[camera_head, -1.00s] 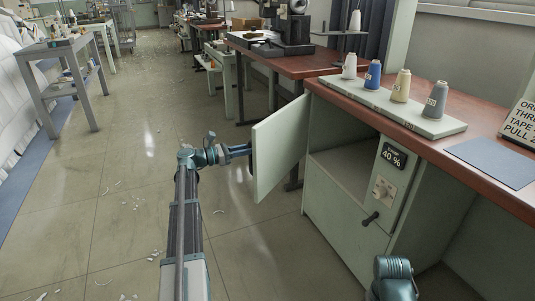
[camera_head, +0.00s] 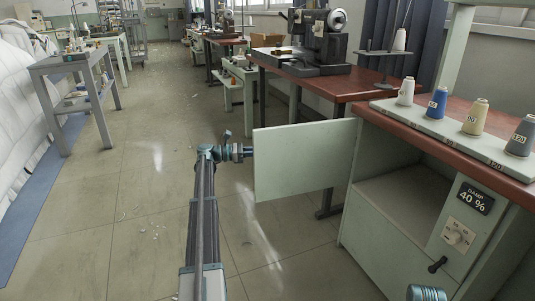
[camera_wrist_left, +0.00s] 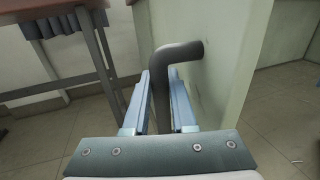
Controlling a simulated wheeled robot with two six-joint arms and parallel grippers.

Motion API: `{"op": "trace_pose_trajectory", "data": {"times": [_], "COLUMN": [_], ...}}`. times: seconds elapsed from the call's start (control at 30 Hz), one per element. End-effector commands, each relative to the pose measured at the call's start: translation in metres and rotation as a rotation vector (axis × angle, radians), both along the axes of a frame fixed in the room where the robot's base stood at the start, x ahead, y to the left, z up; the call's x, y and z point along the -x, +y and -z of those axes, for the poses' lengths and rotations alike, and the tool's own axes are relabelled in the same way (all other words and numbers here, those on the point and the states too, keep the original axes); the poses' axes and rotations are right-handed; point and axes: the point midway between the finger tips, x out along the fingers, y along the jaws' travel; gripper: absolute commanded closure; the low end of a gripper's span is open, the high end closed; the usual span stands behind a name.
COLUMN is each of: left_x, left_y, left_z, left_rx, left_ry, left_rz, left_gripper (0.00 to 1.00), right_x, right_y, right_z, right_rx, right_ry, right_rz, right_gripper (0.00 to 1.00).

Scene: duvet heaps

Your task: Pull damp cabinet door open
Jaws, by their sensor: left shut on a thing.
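The pale green damp cabinet door (camera_head: 305,162) stands swung well out from the cabinet (camera_head: 365,235), with the empty-looking compartment (camera_head: 405,195) showing. A panel on the cabinet reads DAMP 40 % (camera_head: 474,198). My left gripper (camera_head: 249,152) is at the door's free edge on the left. In the left wrist view the gripper (camera_wrist_left: 160,82) has its fingers on either side of the dark bent door handle (camera_wrist_left: 182,52) and is shut on it. The handle is mostly hidden in the head view. Only a link of my right arm shows at the bottom right; its gripper is out of view.
A wooden worktop (camera_head: 440,135) above the cabinet carries several thread cones (camera_head: 438,102) on a pale green board. A red-brown table with a sewing machine (camera_head: 318,40) stands behind the door. A grey cart (camera_head: 78,65) is at the left. The floor left of the door is open.

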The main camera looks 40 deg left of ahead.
Motion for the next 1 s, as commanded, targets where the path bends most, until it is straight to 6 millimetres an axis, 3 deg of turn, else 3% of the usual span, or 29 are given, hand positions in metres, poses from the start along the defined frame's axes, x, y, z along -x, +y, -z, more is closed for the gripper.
{"op": "trace_pose_trajectory", "data": {"times": [0.57, 0.6, 0.63, 1.0], "left_x": [0.0004, 0.0004, 0.0003, 0.0024], "left_y": [0.0038, 0.0038, 0.0038, 0.0069], "left_z": [0.0007, 0.0006, 0.0006, 0.0003], "left_rx": [-0.001, -0.001, -0.001, -0.001], "left_ry": [0.001, 0.001, 0.001, 0.001], "left_rz": [0.016, 0.016, 0.016, 0.015], "left_gripper": [1.00, 0.70, 0.65, 0.63], "right_x": [0.0000, 0.0000, 0.0000, 0.0000], "right_y": [-0.0001, -0.0001, -0.0001, 0.0000], "right_z": [0.0001, 0.0001, 0.0001, 0.0001], "right_rx": [0.000, 0.000, 0.000, 0.000], "right_ry": [0.000, 0.000, 0.000, 0.000], "right_rz": [0.000, 0.000, 0.000, 0.000], "right_gripper": [0.50, 0.50, 0.50, 0.50]}}
